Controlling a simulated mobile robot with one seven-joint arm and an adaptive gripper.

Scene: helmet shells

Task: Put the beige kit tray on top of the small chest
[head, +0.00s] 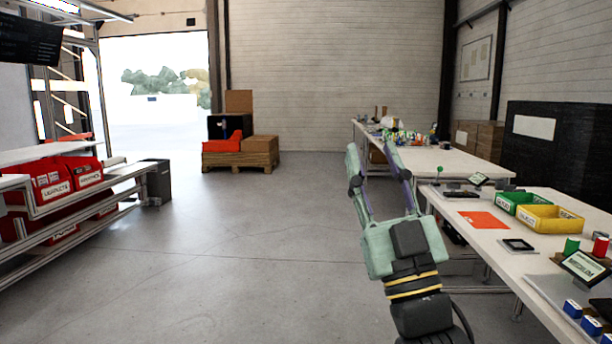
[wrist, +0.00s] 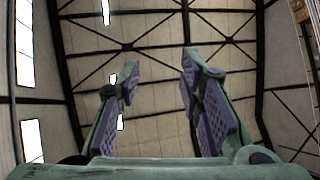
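My gripper (head: 370,155) is raised in the middle of the head view, pointing up, with its two fingers apart. In the wrist view my gripper (wrist: 160,68) is open and empty, with only the ceiling behind it. I cannot make out a beige kit tray in either view. No thing is clearly the small chest. A small dark grey box (head: 158,180) stands on the floor beside the left bench, partly hidden by the bench, and I cannot tell whether it is the chest.
A white table (head: 470,215) on the right bears green (head: 521,203) and yellow (head: 551,219) bins and small items. Another cluttered table (head: 430,160) stands behind. Red bins (head: 55,185) fill the left bench. A pallet with boxes (head: 240,153) is at the back. The middle floor is clear.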

